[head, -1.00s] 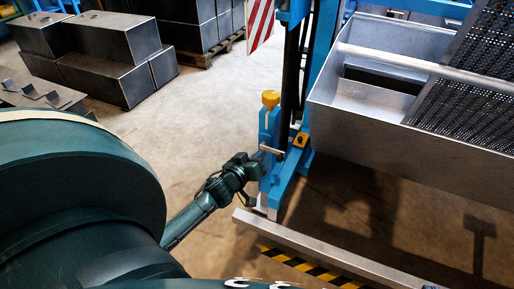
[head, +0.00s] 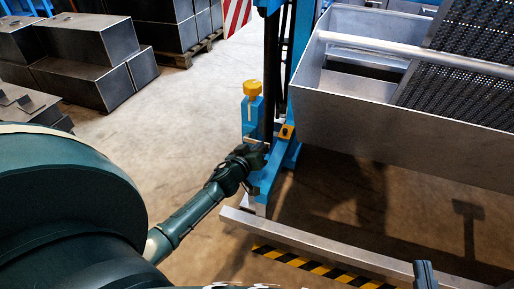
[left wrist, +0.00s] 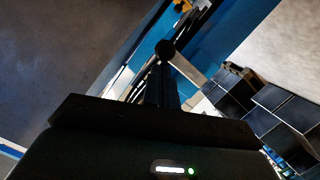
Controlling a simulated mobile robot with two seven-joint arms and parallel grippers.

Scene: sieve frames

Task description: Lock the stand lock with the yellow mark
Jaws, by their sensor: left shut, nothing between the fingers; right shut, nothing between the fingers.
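The blue stand (head: 279,165) has a small yellow block with a dark spot (head: 286,132) at its foot. A yellow knob (head: 252,89) tops the blue post beside it. A pale lever (head: 253,141) shows low on that post, partly hidden by my left gripper (head: 256,160). That gripper is shut and empty, right at the post; contact cannot be told. In the left wrist view, a dark round knob (left wrist: 166,48) and a pale bar (left wrist: 188,69) are just beyond the dark fingers (left wrist: 160,85). Only a tip of my right gripper (head: 425,275) shows, shut, at the lower right.
A grey metal sieve box (head: 390,125) with a perforated screen hangs right of the stand. A grey rail (head: 320,247) runs along the floor, with a black-yellow strip (head: 315,268) beside it. Dark metal boxes (head: 95,80) stand back left. The floor between is clear.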

